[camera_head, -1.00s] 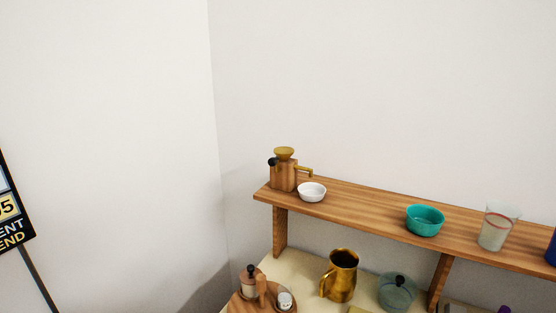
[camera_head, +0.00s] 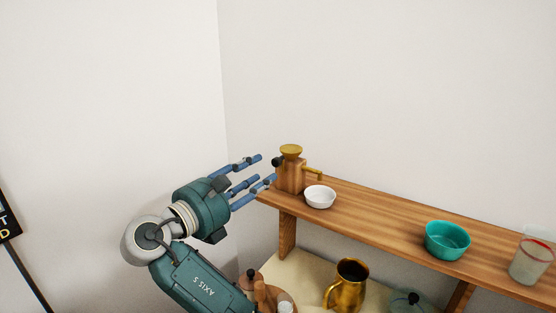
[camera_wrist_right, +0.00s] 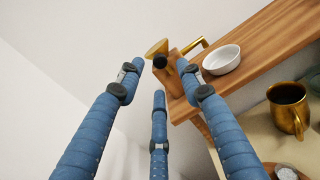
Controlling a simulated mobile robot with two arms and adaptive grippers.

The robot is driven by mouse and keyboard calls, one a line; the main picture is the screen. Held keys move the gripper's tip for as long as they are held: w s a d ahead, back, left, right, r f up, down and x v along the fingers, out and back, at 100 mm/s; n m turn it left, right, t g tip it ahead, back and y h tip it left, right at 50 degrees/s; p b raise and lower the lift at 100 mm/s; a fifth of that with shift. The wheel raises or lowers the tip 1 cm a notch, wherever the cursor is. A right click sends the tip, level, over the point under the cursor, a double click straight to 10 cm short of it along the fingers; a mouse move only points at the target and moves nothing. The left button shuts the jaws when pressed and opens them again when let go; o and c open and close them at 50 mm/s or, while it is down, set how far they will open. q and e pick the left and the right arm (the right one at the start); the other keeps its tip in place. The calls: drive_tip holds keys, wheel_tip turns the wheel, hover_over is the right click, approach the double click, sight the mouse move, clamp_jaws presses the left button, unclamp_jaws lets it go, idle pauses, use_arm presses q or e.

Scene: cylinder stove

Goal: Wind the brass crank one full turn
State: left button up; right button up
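A small wooden grinder (camera_head: 290,177) with a brass funnel top (camera_head: 291,149) stands at the left end of the wooden shelf. A brass arm (camera_head: 313,173) sticks out on its right side, over a white bowl. A black knob (camera_head: 277,161) is on its left side; the wrist view shows this knob (camera_wrist_right: 160,62) in front of the grinder. I cannot tell how the brass crank is attached. My right gripper (camera_head: 264,170) is left of the grinder, its three blue fingers spread and empty. In the wrist view the fingertips (camera_wrist_right: 160,76) surround the knob's outline; contact is not clear. My left gripper is out of view.
The white bowl (camera_head: 320,196) sits beside the grinder on the shelf (camera_head: 385,213). A teal bowl (camera_head: 447,240) and a glass (camera_head: 530,262) stand farther right. Below are a brass pitcher (camera_head: 350,284) and a glass jar (camera_head: 408,303). Blank walls are behind.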

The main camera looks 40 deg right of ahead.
sight(274, 164)
drive_tip(key=p+x, duration=0.1)
drive_tip(key=x, duration=0.7)
drive_tip(key=shift+a, duration=0.1)
clamp_jaws()
